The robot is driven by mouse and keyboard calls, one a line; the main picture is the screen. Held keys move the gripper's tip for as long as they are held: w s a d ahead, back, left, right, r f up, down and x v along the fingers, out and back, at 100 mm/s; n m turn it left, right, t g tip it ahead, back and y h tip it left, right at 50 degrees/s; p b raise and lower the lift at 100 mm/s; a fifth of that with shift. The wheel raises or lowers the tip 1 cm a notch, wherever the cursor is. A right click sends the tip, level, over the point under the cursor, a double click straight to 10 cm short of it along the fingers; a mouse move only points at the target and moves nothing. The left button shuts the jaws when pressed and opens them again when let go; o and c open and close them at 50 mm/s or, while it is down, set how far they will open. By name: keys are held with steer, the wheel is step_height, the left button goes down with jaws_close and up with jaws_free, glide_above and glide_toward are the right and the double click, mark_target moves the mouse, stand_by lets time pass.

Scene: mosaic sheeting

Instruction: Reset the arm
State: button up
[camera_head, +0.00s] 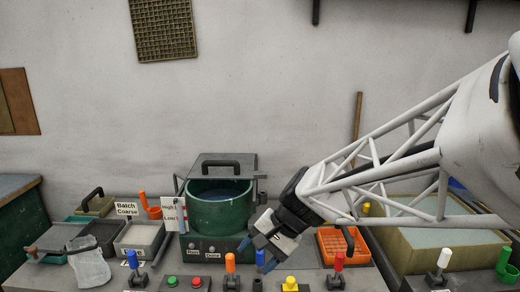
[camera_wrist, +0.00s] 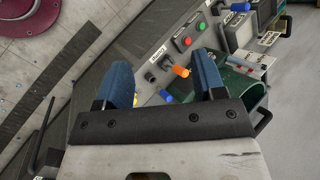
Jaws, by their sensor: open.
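My gripper (camera_head: 256,255) hangs low in the middle of the head view, in front of the right side of the green pot (camera_head: 215,212). Its two blue fingers are apart with nothing between them. In the wrist view my gripper (camera_wrist: 165,82) is open above the control panel. An orange-handled lever (camera_wrist: 180,71) and a blue knob (camera_wrist: 166,96) show between and beyond the fingers there. My white lattice arm reaches in from the right of the head view.
A bench carries the tubs, a labelled Batch Coarse tray (camera_head: 139,236) and an orange crate (camera_head: 343,246). Levers with blue (camera_head: 132,258), red (camera_head: 339,261) and white (camera_head: 444,258) knobs stand along the front. The wall above is mostly bare.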

steer(key=s+d+r+n+t+h, duration=0.2)
steer(key=s+d+h, duration=0.5)
steer(key=s+d, duration=0.8)
steer(key=d+n+t, duration=0.1)
steer(key=d+n, duration=0.1)
steer(key=d, duration=0.2)
steer(key=shift+s, duration=0.25)
steer(key=shift+r, duration=0.1)
stand_by(2.4)
